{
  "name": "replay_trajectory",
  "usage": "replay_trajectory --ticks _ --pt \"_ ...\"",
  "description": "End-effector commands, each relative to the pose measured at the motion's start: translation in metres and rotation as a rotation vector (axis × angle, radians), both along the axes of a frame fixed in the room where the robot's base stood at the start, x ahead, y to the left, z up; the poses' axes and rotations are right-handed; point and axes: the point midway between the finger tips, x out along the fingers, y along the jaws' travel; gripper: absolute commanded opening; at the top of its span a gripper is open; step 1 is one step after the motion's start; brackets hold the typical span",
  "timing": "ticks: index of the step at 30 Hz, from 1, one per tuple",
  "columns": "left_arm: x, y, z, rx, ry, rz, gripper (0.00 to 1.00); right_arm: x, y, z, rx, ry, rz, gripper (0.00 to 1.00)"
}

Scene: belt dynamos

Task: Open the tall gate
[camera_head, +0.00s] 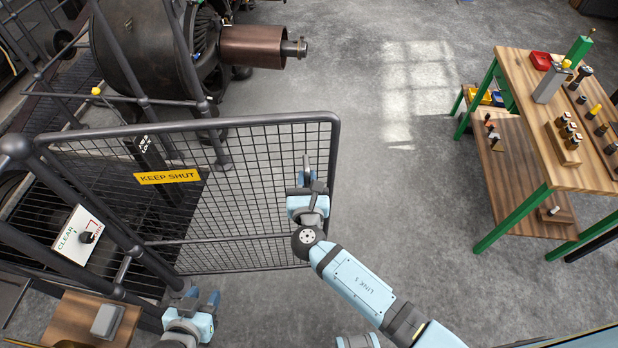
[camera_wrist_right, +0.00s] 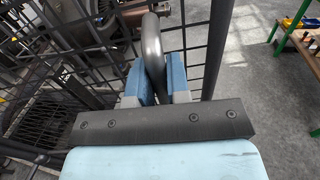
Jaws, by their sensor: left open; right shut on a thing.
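The tall gate is a dark mesh panel in a tubular frame (camera_head: 265,121), with a yellow KEEP SHUT sign (camera_head: 167,176). It stretches across the middle left of the head view, its right end standing out over the grey floor. My right gripper (camera_head: 307,183) is at the gate's right end, shut on the gate handle. In the right wrist view the handle is a grey curved bar (camera_wrist_right: 153,50) between the blue fingers (camera_wrist_right: 155,85). In the head view the grip is partly hidden by the gripper. My left gripper (camera_head: 202,299) is open and empty at the lower left, below the gate.
A large dynamo with a copper-coloured drum (camera_head: 252,46) stands behind the gate. A panel marked CLEAR (camera_head: 76,238) with a black knob is on the left railing. A wooden bench (camera_head: 515,100) with green legs stands at right. The floor between gate and bench is free.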

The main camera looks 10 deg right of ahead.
Motion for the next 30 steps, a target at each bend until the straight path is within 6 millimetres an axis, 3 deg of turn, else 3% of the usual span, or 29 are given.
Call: replay_trajectory --ticks 11,12,15,30 --pt "0.0002 0.0000 0.0005 0.000 -0.001 0.000 0.43 0.0002 0.0006 0.0008 0.001 -0.001 0.001 0.00" --pt "0.0003 0.0000 0.0006 0.000 -0.001 0.000 0.43 0.0002 0.0006 0.0008 0.001 -0.001 0.001 0.21" --pt "0.0002 0.0000 0.0007 0.000 -0.001 0.000 0.43 0.0001 0.0005 0.0007 0.001 -0.001 0.001 0.41" --pt "0.0013 0.0000 0.0025 -0.001 -0.003 0.000 0.43 0.0030 -0.0043 0.0003 0.000 0.000 0.001 0.41"
